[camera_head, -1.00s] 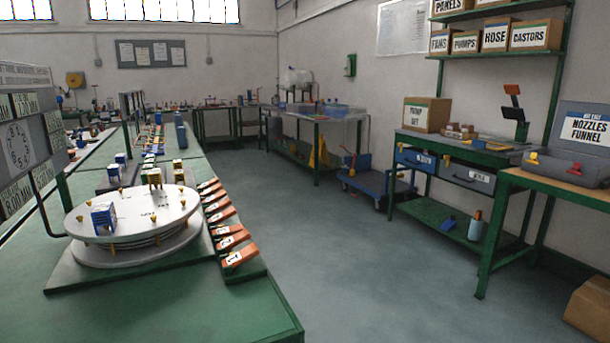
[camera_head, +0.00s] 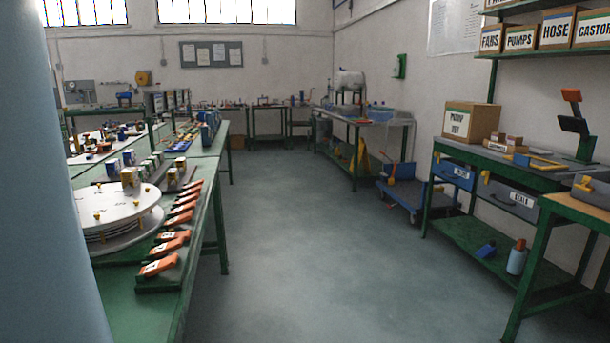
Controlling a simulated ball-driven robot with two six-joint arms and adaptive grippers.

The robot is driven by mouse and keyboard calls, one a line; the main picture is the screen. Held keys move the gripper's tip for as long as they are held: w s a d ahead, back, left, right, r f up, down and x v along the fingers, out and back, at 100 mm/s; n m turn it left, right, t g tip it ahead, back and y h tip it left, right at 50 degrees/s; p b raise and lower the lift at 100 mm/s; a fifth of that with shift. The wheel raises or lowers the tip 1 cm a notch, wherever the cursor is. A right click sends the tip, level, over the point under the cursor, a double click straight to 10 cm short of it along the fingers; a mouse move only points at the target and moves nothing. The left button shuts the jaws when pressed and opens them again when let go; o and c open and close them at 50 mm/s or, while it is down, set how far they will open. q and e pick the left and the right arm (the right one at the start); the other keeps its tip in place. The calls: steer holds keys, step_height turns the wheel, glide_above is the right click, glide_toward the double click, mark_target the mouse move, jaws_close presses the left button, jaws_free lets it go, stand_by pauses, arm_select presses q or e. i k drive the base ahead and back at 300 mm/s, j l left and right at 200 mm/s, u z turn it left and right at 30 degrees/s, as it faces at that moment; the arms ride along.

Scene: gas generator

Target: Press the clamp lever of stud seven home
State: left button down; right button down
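The round white plate assembly (camera_head: 115,206) stands on the green bench at the left, partly hidden by a pale blue-grey vertical shape close to the camera. I cannot tell which of the clamps belongs to stud seven. A row of orange levers (camera_head: 167,246) with white number labels runs along the bench's right side. The numbers are too small to read surely. Neither gripper shows in the head view.
The green bench (camera_head: 190,300) edge runs along the left. Open grey floor (camera_head: 300,240) lies in the middle. A blue trolley (camera_head: 403,195) stands further back. At the right are a green shelf bench (camera_head: 470,225) and a wooden-topped table (camera_head: 585,205).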

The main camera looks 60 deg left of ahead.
mark_target(196, 189)
steer(key=i+u, duration=0.4)
steer(key=i+l+u, duration=0.2)
steer(key=i+u, duration=0.15)
steer(key=i, duration=0.15)
steer(key=i+j+u, duration=0.2)
steer(key=u, duration=0.3)
steer(key=i+j+u, duration=0.1)
steer(key=i+u, duration=0.5)
steer(key=u, duration=0.35)
steer(key=i+u, duration=0.3)
steer(key=u, duration=0.2)
steer(key=i+l+u, duration=0.25)
steer(key=u, duration=0.2)
steer(key=i+j+u, duration=0.1)
steer(key=i+u, duration=0.25)
steer(key=u, duration=0.15)
steer(key=i+l+u, duration=0.1)
steer(key=i+u, duration=0.4)
steer(key=k, duration=0.1)
